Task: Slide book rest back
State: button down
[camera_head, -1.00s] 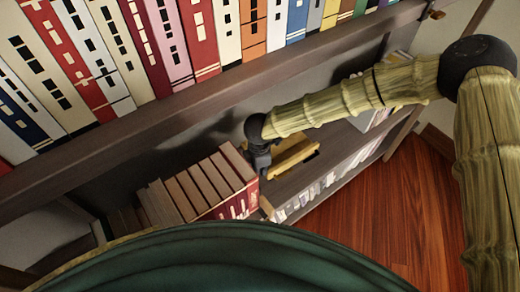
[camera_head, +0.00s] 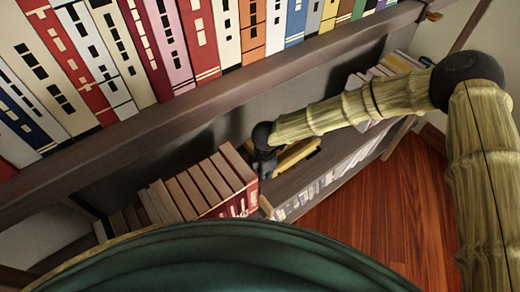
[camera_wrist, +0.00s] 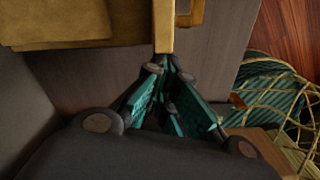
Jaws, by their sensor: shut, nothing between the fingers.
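The book rest appears to be the yellow-gold piece on the lower shelf (camera_head: 298,155), just right of a row of red books (camera_head: 232,170). In the wrist view it is a gold block (camera_wrist: 60,25) with a narrow upright strip and a small looped part at the top. My gripper (camera_head: 264,172) is between the red books and the gold piece, partly hidden by my own wrist. In the wrist view my gripper (camera_wrist: 169,72) is shut and empty, its tips at the lower end of the gold strip. I cannot tell whether they touch it.
The upper shelf board (camera_head: 200,98) with a full row of books runs above my forearm. More books (camera_head: 360,90) stand at the far right of the lower shelf. A lower row of books (camera_head: 325,180) shows beneath. Wooden floor (camera_head: 375,220) is open at the right.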

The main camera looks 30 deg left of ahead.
aim_at(275, 172)
jog(key=shift+w+d+r+p, duration=0.2)
jog(key=shift+w+d+p, duration=0.3)
jog(key=shift+w+d, duration=0.5)
jog(key=shift+w+d+f, duration=0.2)
jog(key=shift+w, duration=0.25)
jog(key=shift+r, duration=0.1)
notch_tip(275, 172, up, 10)
jog(key=p, duration=0.8)
jog(key=shift+p, duration=0.3)
